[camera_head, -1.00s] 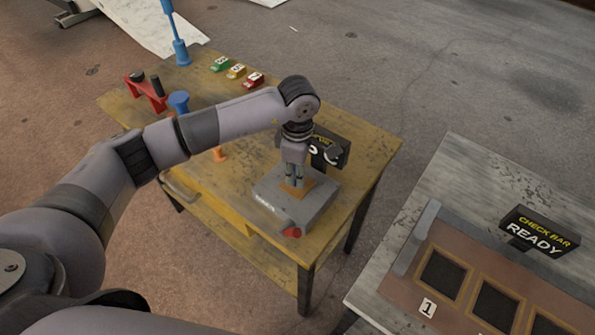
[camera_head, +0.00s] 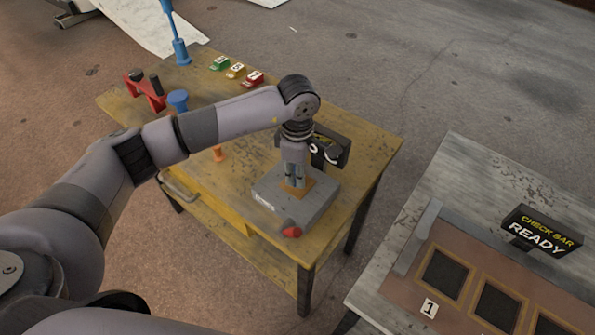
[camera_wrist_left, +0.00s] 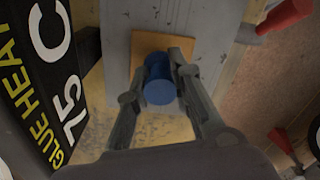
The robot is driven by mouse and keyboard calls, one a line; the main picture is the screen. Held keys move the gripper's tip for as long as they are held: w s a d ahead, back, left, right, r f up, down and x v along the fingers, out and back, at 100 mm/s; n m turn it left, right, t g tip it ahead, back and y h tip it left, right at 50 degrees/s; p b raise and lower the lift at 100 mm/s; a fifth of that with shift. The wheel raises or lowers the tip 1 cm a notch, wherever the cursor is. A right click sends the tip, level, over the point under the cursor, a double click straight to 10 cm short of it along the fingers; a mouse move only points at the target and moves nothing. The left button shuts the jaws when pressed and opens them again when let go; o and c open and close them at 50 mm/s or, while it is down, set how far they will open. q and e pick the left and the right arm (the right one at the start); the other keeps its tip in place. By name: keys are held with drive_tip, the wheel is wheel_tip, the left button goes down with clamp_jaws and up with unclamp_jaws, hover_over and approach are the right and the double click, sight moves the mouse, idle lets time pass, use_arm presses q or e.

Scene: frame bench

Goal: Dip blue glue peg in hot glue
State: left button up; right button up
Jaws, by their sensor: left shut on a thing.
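My left gripper (camera_head: 294,180) points down over the orange square (camera_head: 306,184) on the grey glue station (camera_head: 318,204). In the left wrist view the gripper (camera_wrist_left: 160,82) is shut on the blue glue peg (camera_wrist_left: 158,92), seen from above between the fingers. The peg stands over the orange square (camera_wrist_left: 184,46); I cannot tell whether its lower end touches the square. The peg is hidden by the gripper in the head view. A black sign (camera_wrist_left: 40,70) beside the station reads "GLUE HEAT 75 C". My right gripper is not in view.
The sign (camera_head: 332,147) stands close behind the gripper. A red knob (camera_head: 291,231) is at the station's front. Red (camera_head: 254,79), yellow (camera_head: 236,71) and green (camera_head: 219,63) numbered blocks lie farther back. A check-bar table (camera_head: 490,180) stands at right, with a floor gap between.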

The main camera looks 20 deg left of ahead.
use_arm(q)
drive_tip(key=shift+f+b, duration=0.4)
drive_tip(key=shift+f, duration=0.05)
idle(0.3)
drive_tip(key=shift+r, duration=0.1)
idle(0.4)
drive_tip(key=shift+r+p, duration=0.3)
drive_tip(key=shift+r, duration=0.1)
drive_tip(key=shift+r+p, duration=1.25)
drive_tip(key=shift+r, duration=1.85)
